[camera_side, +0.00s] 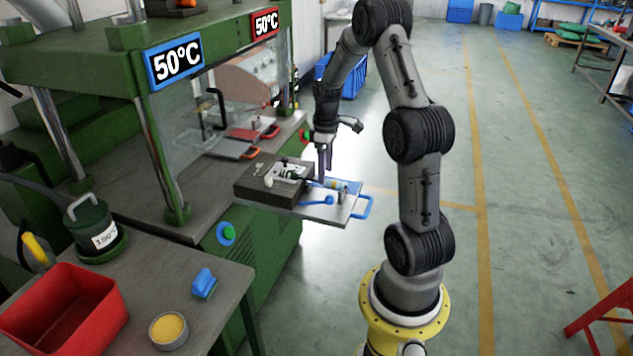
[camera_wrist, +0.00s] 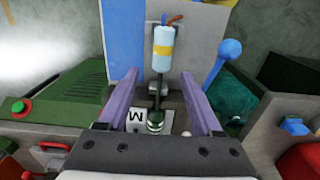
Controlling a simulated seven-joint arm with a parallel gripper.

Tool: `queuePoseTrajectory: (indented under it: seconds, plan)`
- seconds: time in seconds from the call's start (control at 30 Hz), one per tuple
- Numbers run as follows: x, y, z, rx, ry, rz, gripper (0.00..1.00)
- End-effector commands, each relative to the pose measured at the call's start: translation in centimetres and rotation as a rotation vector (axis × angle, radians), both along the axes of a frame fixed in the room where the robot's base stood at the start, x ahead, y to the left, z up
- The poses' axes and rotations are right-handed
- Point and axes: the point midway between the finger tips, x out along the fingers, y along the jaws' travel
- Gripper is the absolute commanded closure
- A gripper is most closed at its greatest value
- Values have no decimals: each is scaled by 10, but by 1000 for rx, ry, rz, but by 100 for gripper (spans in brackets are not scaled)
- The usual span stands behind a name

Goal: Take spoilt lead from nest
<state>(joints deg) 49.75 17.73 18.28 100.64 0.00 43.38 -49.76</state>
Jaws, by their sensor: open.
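The lead shows in the wrist view as a light blue cylinder with a yellow band (camera_wrist: 161,50), a thin dark cable and a dark green end. The green end sits at the nest, by a white plate marked "M" (camera_wrist: 137,117). In the side view the nest is a dark block (camera_side: 262,187) on a pale tray (camera_side: 325,212) with a blue handle. My gripper (camera_side: 324,180) points down over the tray beside the block. In the wrist view its two purple fingers (camera_wrist: 158,82) are apart, one on each side of the cable. Contact with the lead cannot be told.
A blue ball-ended lever (camera_wrist: 230,48) stands right of the lead. The green press (camera_side: 215,60) with 50°C signs rises behind the tray. The near bench holds a red bin (camera_side: 65,310), a yellow-filled bowl (camera_side: 168,329), a blue brush (camera_side: 204,284) and a green pot (camera_side: 93,225).

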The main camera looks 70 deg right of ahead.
Motion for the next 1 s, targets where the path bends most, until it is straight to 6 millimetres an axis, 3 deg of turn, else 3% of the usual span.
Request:
queuePoseTrajectory:
  seconds: [0.2, 0.5, 0.87, 1.0]
  plan:
    - [0, 2, -27, 1, 1, 0, 34]
    - [0, 2, -30, -1, -1, 0, 35]
    - [0, 1, -30, -1, -1, 0, 100]
    - [0, 1, -30, -1, -1, 0, 100]
